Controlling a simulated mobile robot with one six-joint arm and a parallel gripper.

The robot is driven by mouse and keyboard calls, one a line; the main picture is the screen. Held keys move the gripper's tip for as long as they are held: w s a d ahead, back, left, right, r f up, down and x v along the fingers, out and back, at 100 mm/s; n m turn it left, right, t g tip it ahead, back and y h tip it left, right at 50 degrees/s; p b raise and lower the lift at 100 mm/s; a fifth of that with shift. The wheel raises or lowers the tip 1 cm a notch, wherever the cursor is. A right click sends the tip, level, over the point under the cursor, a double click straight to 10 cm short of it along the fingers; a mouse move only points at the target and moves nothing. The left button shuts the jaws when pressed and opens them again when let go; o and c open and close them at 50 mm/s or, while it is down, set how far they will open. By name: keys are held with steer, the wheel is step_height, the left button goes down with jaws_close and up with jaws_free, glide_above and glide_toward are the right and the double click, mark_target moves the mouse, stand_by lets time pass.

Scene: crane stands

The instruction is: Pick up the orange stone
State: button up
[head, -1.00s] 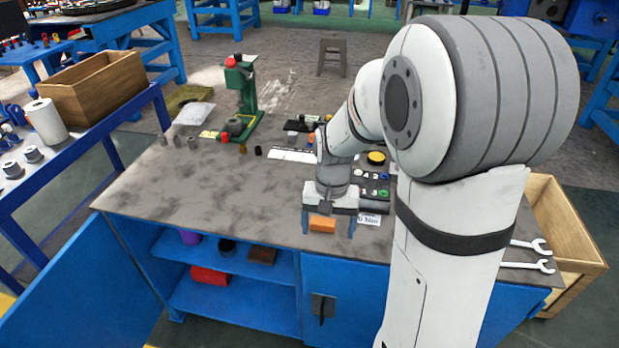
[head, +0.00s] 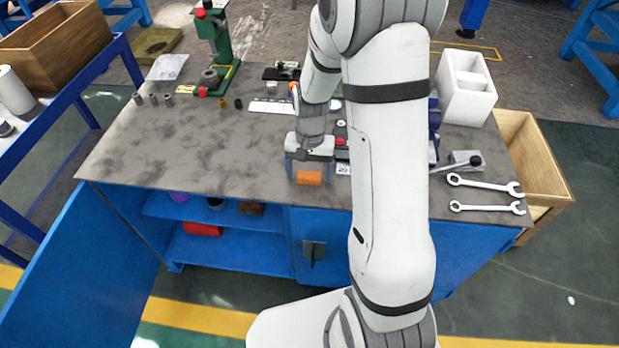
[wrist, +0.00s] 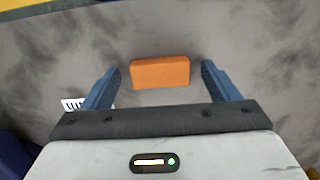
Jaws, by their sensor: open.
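The orange stone (head: 309,178) is a small rectangular block lying on the grey bench top near its front edge. In the wrist view my gripper (wrist: 160,80) shows both fingers spread apart.
Two wrenches (head: 487,186) lie on the right of the bench (head: 210,140). A green press (head: 217,50) stands at the back left, with small cylinders near it.

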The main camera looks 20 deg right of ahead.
mark_target(309, 175)
steer(key=shift+f, duration=0.2)
steer(key=shift+c, duration=0.5)
steer(key=c, duration=1)
step_height(309, 175, up, 10)
steer(key=p, duration=0.1)
steer(key=o, duration=0.5)
steer(key=shift+c, duration=0.2)
steer(key=c, duration=0.3)
